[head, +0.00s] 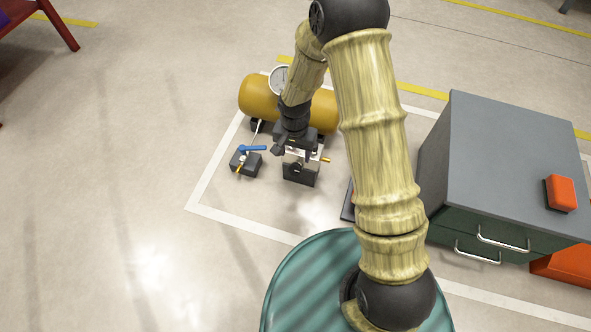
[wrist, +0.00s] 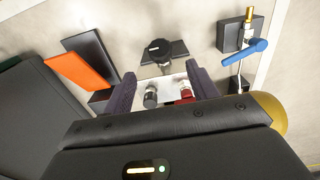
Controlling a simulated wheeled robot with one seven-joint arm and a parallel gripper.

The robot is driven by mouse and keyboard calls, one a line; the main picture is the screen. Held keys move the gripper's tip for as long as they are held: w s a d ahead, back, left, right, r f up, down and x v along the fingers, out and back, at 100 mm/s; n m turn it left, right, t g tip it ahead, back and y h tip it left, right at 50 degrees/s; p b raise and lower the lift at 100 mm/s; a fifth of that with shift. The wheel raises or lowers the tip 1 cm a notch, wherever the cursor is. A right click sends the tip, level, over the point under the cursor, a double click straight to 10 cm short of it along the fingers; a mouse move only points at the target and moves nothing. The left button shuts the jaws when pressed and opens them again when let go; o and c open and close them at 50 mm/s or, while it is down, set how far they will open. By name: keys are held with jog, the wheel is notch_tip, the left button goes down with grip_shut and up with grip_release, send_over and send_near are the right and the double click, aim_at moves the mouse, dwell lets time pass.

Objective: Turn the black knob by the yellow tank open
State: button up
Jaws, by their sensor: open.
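The black knob (wrist: 157,49) is in the wrist view, top centre, in front of a dark block. In the head view the dark block (head: 301,178) stands on the floor before the yellow tank (head: 258,97), partly hidden by my gripper; the knob is hard to make out there. The tank's rounded end (wrist: 271,108) shows at right in the wrist view. My gripper (wrist: 160,73) is open, its two dark fingers apart, with the knob beyond the tips and roughly between them. No contact with the knob is visible. My gripper (head: 292,152) also shows in the head view.
A valve with a blue lever (head: 253,148) stands left of the block. A round gauge (head: 280,79) sits at the tank. A grey cabinet (head: 505,150) with an orange box (head: 560,193) on top stands right. Small fittings (wrist: 184,94) show between my fingers. Floor at left is clear.

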aim_at(295, 167)
notch_tip(295, 167, down, 8)
jog(key=b, duration=0.4)
jog(key=shift+b, duration=0.35)
jog(key=shift+c, duration=0.2)
jog(key=c, duration=0.9)
